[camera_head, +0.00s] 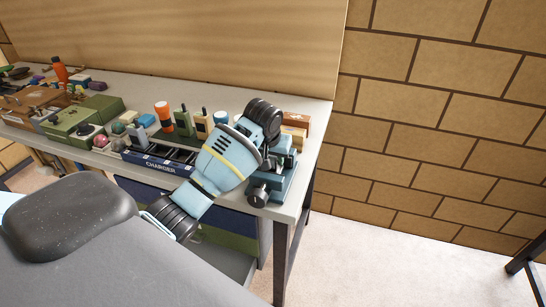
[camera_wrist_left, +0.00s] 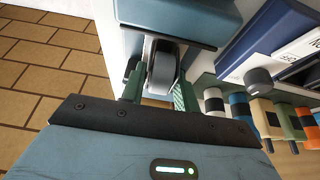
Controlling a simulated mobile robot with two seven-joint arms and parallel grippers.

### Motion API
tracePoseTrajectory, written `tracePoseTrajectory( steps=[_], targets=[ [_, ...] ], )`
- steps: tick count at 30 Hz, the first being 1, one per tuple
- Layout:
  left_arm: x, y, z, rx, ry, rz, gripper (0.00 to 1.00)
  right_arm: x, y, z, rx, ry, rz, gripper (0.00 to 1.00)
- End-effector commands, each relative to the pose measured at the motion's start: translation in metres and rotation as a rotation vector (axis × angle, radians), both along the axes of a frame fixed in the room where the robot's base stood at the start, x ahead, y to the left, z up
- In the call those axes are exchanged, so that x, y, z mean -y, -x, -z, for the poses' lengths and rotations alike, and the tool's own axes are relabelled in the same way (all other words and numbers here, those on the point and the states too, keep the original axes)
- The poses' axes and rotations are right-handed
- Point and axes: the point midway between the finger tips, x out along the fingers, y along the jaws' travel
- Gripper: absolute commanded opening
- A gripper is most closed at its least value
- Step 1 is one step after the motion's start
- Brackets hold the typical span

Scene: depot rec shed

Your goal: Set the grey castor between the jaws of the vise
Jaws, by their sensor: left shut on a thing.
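The blue-green vise (camera_head: 284,187) stands at the right end of the bench, partly covered by my left arm. In the left wrist view part of the vise (camera_wrist_left: 178,18) fills the top edge, with a dark jaw edge below it. My left gripper (camera_wrist_left: 159,80) is shut on the grey castor (camera_wrist_left: 162,66), whose dark wheel shows between the green finger pads. The castor is right at the vise's dark edge; I cannot tell whether it is between the jaws or touching them. In the head view my arm hides the castor and the fingertips. My right gripper is not in view.
A charger rack (camera_head: 160,167) stands left of the vise, with radios and an orange-and-white bottle (camera_head: 164,116) behind it. Wooden blocks (camera_head: 294,129) lie behind the vise. A green case (camera_head: 75,122) sits farther left.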

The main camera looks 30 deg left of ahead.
Motion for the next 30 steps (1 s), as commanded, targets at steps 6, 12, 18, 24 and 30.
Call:
tracePoseTrajectory(
  steps=[6, 12, 18, 24, 30],
  targets=[
    [0.0, 0.0, -0.001, 0.003, 0.0, 0.0, 0.04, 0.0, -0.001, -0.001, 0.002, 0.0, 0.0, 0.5],
    [0.0, 0.0, 0.003, 0.001, 0.001, 0.0, 0.35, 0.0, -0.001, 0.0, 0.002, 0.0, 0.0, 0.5],
    [0.0, 0.0, 0.003, 0.001, 0.001, 0.0, 0.52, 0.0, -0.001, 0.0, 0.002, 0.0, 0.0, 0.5],
    [0.0, 0.0, 0.002, 0.002, 0.0, 0.0, 0.52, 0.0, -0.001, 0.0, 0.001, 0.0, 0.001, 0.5],
    [0.001, 0.003, -0.011, 0.004, 0.001, 0.001, 0.52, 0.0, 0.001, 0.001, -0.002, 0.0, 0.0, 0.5]
  ],
)
